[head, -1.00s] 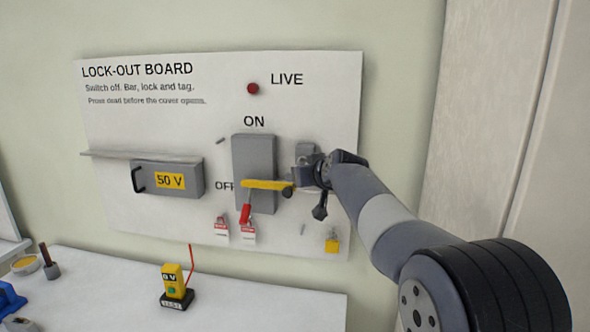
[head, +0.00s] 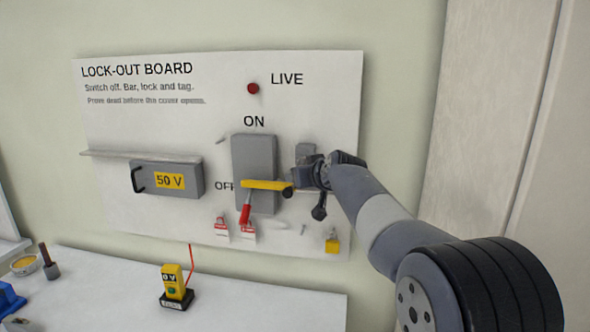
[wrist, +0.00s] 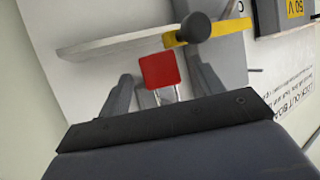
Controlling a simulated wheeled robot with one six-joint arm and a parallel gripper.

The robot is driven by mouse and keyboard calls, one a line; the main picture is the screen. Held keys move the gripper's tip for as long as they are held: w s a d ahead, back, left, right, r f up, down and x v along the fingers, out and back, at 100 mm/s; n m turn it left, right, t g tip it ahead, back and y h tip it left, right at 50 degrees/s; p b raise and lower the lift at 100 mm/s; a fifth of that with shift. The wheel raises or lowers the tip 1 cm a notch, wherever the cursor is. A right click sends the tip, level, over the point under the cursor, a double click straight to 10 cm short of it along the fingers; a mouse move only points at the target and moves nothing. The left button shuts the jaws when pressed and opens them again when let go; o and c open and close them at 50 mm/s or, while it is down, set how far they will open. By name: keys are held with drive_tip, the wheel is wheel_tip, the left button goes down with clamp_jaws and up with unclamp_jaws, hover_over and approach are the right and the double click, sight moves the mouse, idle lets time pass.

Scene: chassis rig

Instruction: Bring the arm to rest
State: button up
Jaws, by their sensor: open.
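My gripper (head: 308,174) is open in front of the lock-out board (head: 130,215), just right of the grey switch box (head: 254,150). In the wrist view, a red block with a metal shackle, like a padlock (wrist: 160,71), shows between the spread fingers (wrist: 162,85). I cannot tell whether either finger touches it. A yellow bar (head: 262,185) with a dark round knob (head: 287,191) crosses the switch box beside the gripper; it also shows in the wrist view (wrist: 232,27). The red switch lever (head: 245,214) points down. My arm reaches in from the lower right.
A grey cover marked 50 V (head: 190,178) sits under a shelf (head: 140,155) at left. Red-and-white tags (head: 221,228) and a yellow piece (head: 332,246) are low on the board. A yellow tester (head: 173,278) stands on the bench (head: 240,300). The wall right of the board is bare.

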drive_tip(key=b+v, duration=0.3)
drive_tip(key=v, duration=0.7)
drive_tip(key=p+x, duration=0.5)
drive_tip(key=x, duration=0.5)
drive_tip(key=s+a+b, duration=0.2)
drive_tip(key=s+b, duration=0.1)
drive_tip(key=s, duration=0.6)
drive_tip(key=w+d+f+m+h, duration=0.1)
drive_tip(key=d+f, duration=0.2)
drive_tip(key=f, duration=0.7)
drive_tip(key=w+d+f+m+h, duration=0.1)
drive_tip(key=d+f, duration=0.3)
drive_tip(key=f, duration=0.6)
drive_tip(key=shift+w+d+f+t+h, duration=0.15)
drive_tip(key=shift+w+d+t+h, duration=0.1)
drive_tip(key=shift+t+h, duration=0.2)
